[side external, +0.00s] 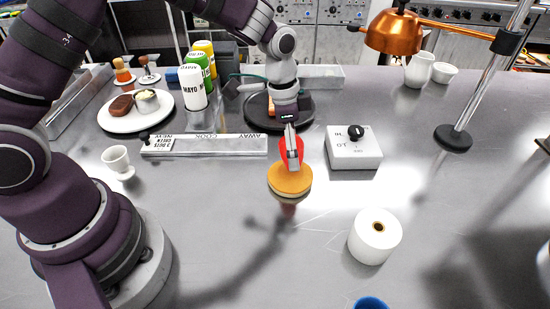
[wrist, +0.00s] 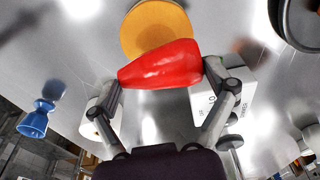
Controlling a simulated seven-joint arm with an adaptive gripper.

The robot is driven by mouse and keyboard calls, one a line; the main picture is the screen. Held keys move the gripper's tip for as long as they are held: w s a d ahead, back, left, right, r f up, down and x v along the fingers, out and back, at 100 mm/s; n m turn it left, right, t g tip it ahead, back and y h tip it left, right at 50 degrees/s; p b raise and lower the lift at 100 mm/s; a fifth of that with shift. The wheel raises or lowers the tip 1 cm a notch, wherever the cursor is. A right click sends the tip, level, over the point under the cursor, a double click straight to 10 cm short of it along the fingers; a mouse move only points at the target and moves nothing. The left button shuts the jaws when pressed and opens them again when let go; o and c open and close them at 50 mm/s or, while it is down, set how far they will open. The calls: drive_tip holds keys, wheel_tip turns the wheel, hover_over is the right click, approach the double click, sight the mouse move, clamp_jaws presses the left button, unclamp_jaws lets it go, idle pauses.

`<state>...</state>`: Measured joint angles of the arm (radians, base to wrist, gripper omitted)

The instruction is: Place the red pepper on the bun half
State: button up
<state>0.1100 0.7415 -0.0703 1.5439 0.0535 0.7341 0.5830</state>
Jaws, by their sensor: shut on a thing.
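The red pepper (side external: 285,143) is held between the fingers of my gripper (side external: 293,160), above the far part of the bun half. In the wrist view the glossy red pepper (wrist: 160,65) lies crosswise between the fingertips of my gripper (wrist: 165,72). The bun half (side external: 290,178) is a round golden-brown disc on the counter, with a paler edge. In the wrist view the bun half (wrist: 155,28) shows just beyond the pepper, which covers its near edge. I cannot tell whether the pepper touches the bun.
A white control box (side external: 354,147) with a black knob stands right of the bun. A white roll (side external: 375,237) is at the front right. A metal strip (side external: 205,145), a small white cup (side external: 117,160) and a plate (side external: 160,122) of food are left. A copper lamp (side external: 394,33) overhangs the right.

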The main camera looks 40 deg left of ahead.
sight(282, 149)
drive_tip(key=shift+f, duration=1.4)
drive_tip(key=o, duration=0.9)
drive_tip(key=shift+f, duration=0.1)
drive_tip(key=shift+c, duration=0.2)
drive_tip(key=r, duration=0.4)
drive_tip(key=s+r, duration=0.1)
drive_tip(key=r, duration=0.3)
drive_tip(key=a+r, duration=0.1)
drive_tip(key=r, duration=0.3)
drive_tip(key=shift+s+a, duration=0.1)
drive_tip(key=shift+s, duration=0.05)
drive_tip(key=s+a+r+n+t, duration=0.2)
drive_tip(key=s+a+n, duration=0.1)
drive_tip(key=s, duration=0.4)
drive_tip(key=s+a+r+n+t+y, duration=0.1)
drive_tip(key=s+a+r+n+t, duration=0.1)
drive_tip(key=s+n, duration=0.4)
drive_tip(key=shift+s+a+r, duration=0.4)
drive_tip(key=shift+s+r, duration=0.15)
drive_tip(key=shift+r, duration=0.15)
